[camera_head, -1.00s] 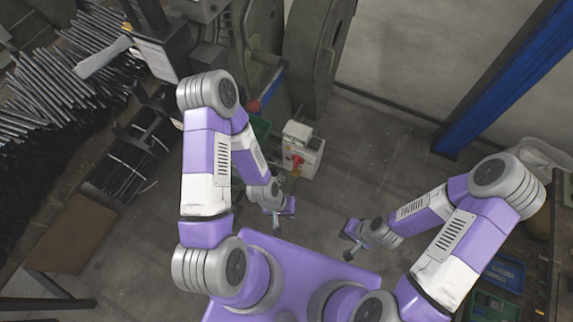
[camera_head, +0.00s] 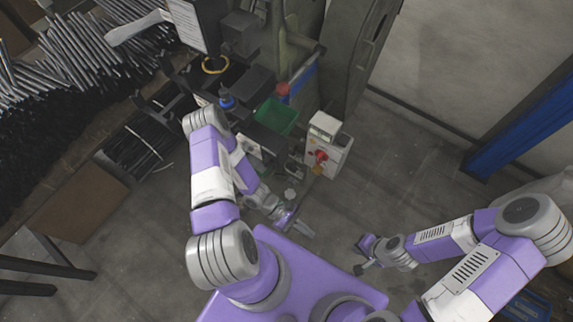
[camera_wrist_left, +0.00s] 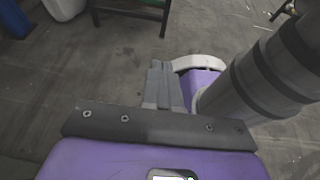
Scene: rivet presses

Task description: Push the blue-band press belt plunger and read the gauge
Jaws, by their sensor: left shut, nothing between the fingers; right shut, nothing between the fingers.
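A dark press stands at the upper middle of the head view. A blue knob-like part (camera_head: 227,99) shows on it, beside a yellow ring (camera_head: 214,65); I cannot tell whether the blue part is the plunger. No gauge can be read, and my left arm hides part of the press. My left gripper (camera_head: 298,226) is shut and empty, low over the floor, below and right of the blue part and apart from it. Its closed fingers show in the left wrist view (camera_wrist_left: 163,85). My right gripper (camera_head: 361,256) is shut and empty farther right.
A white box with a red knob (camera_head: 326,143) stands right of the press. Racks of dark rods (camera_head: 75,75) fill the left. A blue post (camera_head: 520,130) stands at the right. The floor between box and post is clear.

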